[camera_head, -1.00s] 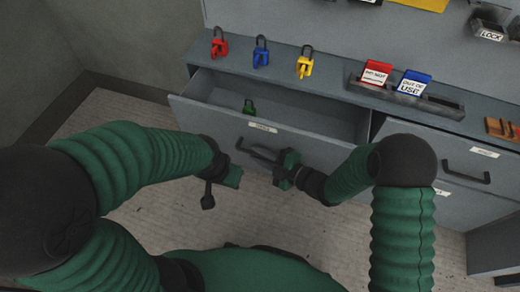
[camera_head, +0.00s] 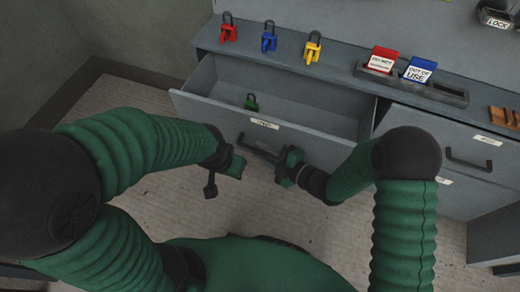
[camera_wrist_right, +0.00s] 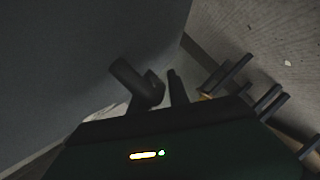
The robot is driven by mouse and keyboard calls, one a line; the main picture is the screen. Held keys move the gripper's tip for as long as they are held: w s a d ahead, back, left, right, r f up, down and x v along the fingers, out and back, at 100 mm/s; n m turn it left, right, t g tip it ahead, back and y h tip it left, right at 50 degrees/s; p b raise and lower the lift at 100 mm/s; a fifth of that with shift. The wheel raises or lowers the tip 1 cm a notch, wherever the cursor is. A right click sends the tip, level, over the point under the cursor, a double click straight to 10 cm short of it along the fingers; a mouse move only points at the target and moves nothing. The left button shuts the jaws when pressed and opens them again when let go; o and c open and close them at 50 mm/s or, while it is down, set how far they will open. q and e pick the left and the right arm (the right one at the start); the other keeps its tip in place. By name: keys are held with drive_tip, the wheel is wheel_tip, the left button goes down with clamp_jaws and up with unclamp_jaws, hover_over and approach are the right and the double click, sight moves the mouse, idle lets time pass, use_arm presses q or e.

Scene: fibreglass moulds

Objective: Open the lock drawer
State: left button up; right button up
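The grey lock drawer (camera_head: 215,109) stands pulled out from the cabinet, with a small green padlock (camera_head: 251,102) inside. Its front carries a white label (camera_head: 265,124) and a dark bar handle (camera_head: 256,149). My right gripper (camera_head: 283,164) is at the right end of this handle and appears shut on it; the fingertips are partly hidden. In the right wrist view, dark bars show close in front of the gripper, but contact is dim. My left gripper (camera_head: 223,177) hangs in front of the drawer, apart from it; its finger gap is unclear.
Red (camera_head: 228,32), blue (camera_head: 269,40) and yellow (camera_head: 312,50) padlocks stand on the cabinet ledge above. A dark tray (camera_head: 452,94) holds red (camera_head: 382,58) and blue (camera_head: 419,73) tags. A second drawer (camera_head: 448,140) is at the right. The floor (camera_head: 120,105) at the left is clear.

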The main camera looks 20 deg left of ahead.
drive_tip(key=shift+o, duration=1.2)
drive_tip(key=shift+r, duration=0.1)
drive_tip(key=shift+a, duration=0.15)
drive_tip(key=shift+r, duration=0.1)
drive_tip(key=p+v, duration=0.4)
drive_tip(key=v, duration=1.3)
drive_tip(key=shift+w+p, duration=0.15)
drive_tip(key=shift+p, duration=0.2)
drive_tip(key=shift+f, duration=0.25)
